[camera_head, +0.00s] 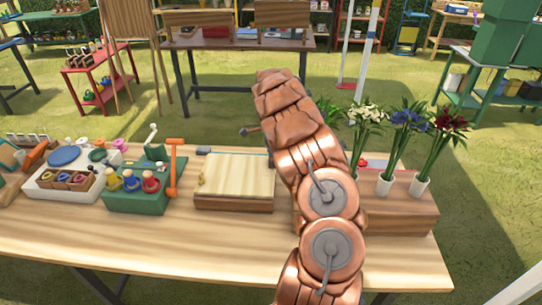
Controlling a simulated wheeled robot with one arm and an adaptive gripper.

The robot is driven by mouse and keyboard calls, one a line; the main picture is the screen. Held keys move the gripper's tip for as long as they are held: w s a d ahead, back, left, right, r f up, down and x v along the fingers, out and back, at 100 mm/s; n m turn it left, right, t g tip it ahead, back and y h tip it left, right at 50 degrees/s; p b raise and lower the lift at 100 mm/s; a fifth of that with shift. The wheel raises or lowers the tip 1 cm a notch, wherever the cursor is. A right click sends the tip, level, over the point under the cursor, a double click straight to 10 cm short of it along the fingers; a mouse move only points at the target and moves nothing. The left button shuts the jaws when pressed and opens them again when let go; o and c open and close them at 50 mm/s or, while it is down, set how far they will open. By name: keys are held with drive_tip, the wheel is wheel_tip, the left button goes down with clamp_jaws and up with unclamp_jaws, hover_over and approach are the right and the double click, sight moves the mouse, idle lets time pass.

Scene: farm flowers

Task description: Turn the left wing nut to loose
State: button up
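A flower press-like block (234,203), a light wooden board on a darker wooden base, lies on the table left of my copper arm. A small yellowish piece (201,179) at the board's left edge may be the left wing nut; it is too small to tell its shape or how tight it is. My arm rises from the bottom of the picture and covers the area just right of the block. My gripper cannot be made out; only arm links show. Whether anything touches the wing nut cannot be seen.
The block shares a wooden table (200,247) with a green box (137,201) holding colored knobs, an orange hammer-like tool (172,168) and a white tray (50,188). Right of my arm, flowers in white vases stand on a brown box (400,219). The table's front strip is clear.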

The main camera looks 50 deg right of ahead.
drive_tip(key=shift+f, duration=0.35)
drive_tip(key=shift+c, duration=0.2)
drive_tip(key=c, duration=1.1)
